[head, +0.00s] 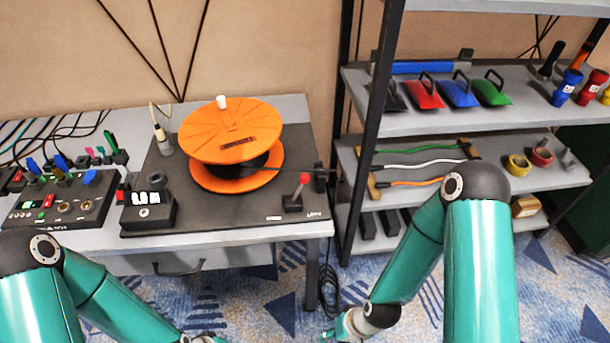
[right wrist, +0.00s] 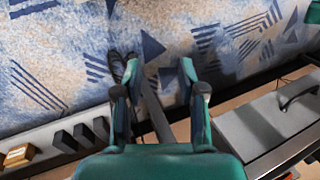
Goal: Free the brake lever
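The brake lever (head: 300,190) has a red knob and a black base. It stands at the right side of the black board (head: 235,212), leaning slightly right. Behind and left of it is an orange reel (head: 215,140) with black cable wound on its core. My right gripper (head: 345,328) is low over the floor, in front of and below the table, well apart from the lever. In the right wrist view my right gripper (right wrist: 158,72) has its fingers spread with nothing between them. My left gripper (head: 205,339) barely shows at the bottom edge; its fingers are cut off.
A shelf rack (head: 460,110) with tools, cables and tape rolls is close on the right. A coiled black cable (head: 328,285) hangs by the table leg.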

